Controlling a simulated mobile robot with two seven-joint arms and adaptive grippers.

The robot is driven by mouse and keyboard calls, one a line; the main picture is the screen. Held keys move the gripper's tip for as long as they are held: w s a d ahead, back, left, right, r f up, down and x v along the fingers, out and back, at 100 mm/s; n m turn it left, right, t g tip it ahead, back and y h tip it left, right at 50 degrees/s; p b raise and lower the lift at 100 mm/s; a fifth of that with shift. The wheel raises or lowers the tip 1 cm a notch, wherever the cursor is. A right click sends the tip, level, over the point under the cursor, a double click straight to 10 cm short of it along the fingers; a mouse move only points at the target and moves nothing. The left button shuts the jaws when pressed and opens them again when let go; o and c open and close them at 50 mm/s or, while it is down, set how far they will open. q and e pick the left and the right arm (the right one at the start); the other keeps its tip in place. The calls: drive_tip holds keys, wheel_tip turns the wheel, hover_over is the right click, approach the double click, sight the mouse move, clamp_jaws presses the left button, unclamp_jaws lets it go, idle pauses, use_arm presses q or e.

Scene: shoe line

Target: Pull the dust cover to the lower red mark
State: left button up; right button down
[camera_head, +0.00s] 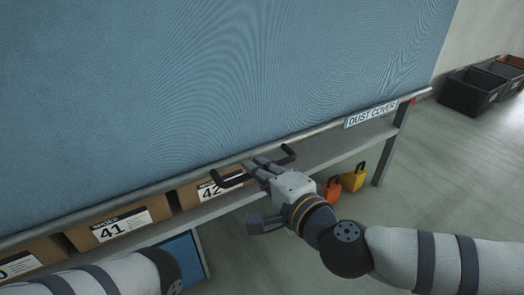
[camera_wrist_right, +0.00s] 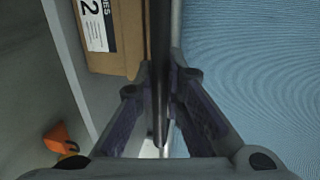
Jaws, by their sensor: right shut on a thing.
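The blue dust cover (camera_head: 200,85) hangs over most of the rack in the head view and also fills the right of the right wrist view (camera_wrist_right: 250,60). A grey bar (camera_head: 150,190) runs along its lower edge, with a white DUST COVER label (camera_head: 371,114) at the right. A black handle (camera_head: 289,152) sticks out from the bar. My right gripper (camera_head: 260,167) is shut on this handle, which runs between its fingers in the wrist view (camera_wrist_right: 159,70). A small red mark (camera_head: 412,100) shows on the right post, near the bar's end. My left gripper is out of view.
Cardboard boxes, including one labelled 41 (camera_head: 118,222), stand on a shelf below the bar. An orange lock (camera_head: 333,190) and a yellow lock (camera_head: 354,178) are below the shelf at right. Dark bins (camera_head: 472,92) stand by the wall.

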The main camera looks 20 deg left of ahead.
wheel_tip(320, 180, down, 6)
drive_tip(key=b, duration=0.2)
drive_tip(key=shift+d+r+b, duration=0.1)
drive_tip(key=shift+b, duration=0.2)
drive_tip(key=shift+w, duration=0.1)
drive_tip(key=c, duration=1.7)
unclamp_jaws()
drive_tip(key=shift+o, duration=0.2)
drive_tip(key=v, duration=1.2)
